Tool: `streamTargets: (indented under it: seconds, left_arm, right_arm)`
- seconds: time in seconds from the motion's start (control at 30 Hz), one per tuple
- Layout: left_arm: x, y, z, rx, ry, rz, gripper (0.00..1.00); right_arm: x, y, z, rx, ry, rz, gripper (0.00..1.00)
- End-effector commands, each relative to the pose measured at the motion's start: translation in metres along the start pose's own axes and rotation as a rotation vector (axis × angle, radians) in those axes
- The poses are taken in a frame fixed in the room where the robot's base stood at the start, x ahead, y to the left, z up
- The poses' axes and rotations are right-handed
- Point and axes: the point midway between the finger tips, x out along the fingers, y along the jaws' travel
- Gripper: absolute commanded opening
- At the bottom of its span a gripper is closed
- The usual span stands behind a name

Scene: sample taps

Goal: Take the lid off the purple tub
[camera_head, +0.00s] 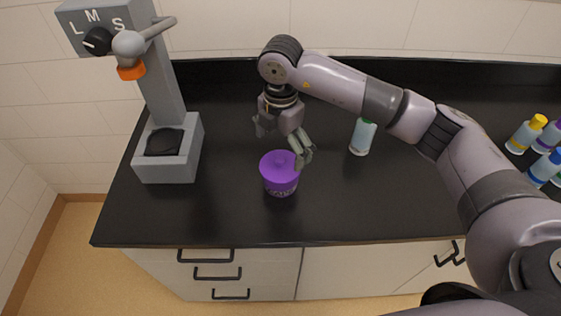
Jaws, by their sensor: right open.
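The purple tub (281,187) stands upright on the black counter, near its front edge. Its purple lid (272,164) with a small knob is on top. My right gripper (282,148) reaches down from above at the tub. Its fingers are spread open, one beside the lid's right edge and the other above and left behind it. I cannot tell whether the right finger touches the lid. My left gripper is not in view.
A grey tap stand (168,95) marked L, M, S, with an orange-tipped spout, is at the left. A green-capped bottle (361,140) stands right of the tub, below my right arm. Several coloured bottles (525,136) are at the far right. The counter's front left is clear.

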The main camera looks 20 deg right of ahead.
Motion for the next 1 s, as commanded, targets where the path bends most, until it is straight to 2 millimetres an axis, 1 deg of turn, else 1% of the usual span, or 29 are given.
streamTargets:
  seconds: [0.03,0.17,0.2,0.3,0.4,0.6,1.0]
  left_arm:
    - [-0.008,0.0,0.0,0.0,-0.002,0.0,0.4]
    - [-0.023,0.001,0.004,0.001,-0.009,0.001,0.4]
    - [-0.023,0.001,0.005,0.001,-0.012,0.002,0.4]
    - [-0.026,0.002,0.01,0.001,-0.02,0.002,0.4]
    - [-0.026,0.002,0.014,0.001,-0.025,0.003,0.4]
    - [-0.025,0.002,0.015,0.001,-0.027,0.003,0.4]
    - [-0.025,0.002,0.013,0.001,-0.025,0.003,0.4]
  right_arm:
    - [0.003,0.0,-0.001,0.0,0.001,-0.004,1.0]
    - [0.022,0.001,-0.004,0.0,0.003,-0.006,1.0]
    - [0.03,0.002,-0.003,0.001,0.001,-0.005,1.0]
    - [0.041,0.002,-0.004,-0.001,0.002,-0.003,1.0]
    - [0.046,0.003,-0.003,-0.001,0.0,-0.001,1.0]
    - [0.047,0.003,-0.003,-0.001,0.0,0.0,0.99]
    - [0.047,0.003,-0.003,-0.001,0.0,-0.001,0.73]
